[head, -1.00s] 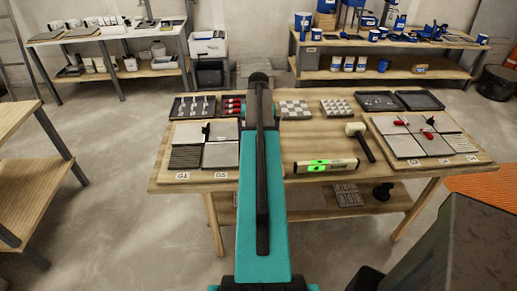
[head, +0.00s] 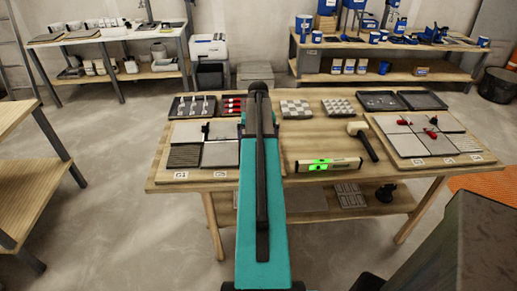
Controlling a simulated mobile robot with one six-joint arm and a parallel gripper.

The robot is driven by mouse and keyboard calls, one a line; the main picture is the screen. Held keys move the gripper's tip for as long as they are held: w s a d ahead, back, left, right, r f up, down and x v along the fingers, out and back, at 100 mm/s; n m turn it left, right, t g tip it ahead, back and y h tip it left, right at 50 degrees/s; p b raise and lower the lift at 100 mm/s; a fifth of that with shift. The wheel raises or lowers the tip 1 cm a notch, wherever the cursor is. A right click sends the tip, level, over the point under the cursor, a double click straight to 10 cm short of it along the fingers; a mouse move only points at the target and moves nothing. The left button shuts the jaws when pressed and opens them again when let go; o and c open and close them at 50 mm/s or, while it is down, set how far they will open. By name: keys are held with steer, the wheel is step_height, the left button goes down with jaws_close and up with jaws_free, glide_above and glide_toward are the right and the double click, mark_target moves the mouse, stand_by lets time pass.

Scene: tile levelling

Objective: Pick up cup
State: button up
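No object is clearly marked as the cup. A small black cup-shaped object (head: 386,193), perhaps a suction cup, stands on the lower shelf of the middle table (head: 300,177), towards its right end. My teal arm reaches forward over the middle of this table and hides part of its top. My gripper itself cannot be made out; the black far end of the arm hides that region.
The table holds a left board of tiles (head: 185,157), a right board of tiles (head: 405,143) with red-handled pieces, a green-lit level (head: 328,165), a mallet (head: 362,140) and several trays. Benches stand behind. Grey floor is open at the left.

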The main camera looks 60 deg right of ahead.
stand_by(0.5)
steer(key=c, duration=1)
steer(key=shift+r, duration=0.1)
steer(key=shift+c, duration=0.2)
steer(key=shift+r+b, duration=0.65)
steer(key=shift+r, duration=1.05)
steer(key=s+a+r+b, duration=0.1)
steer(key=s+a, duration=0.4)
steer(key=s, duration=1)
steer(key=shift+a+r+b, duration=0.2)
steer(key=shift+b, duration=0.7)
step_height(320, 180, up, 7)
steer(key=p, duration=0.6)
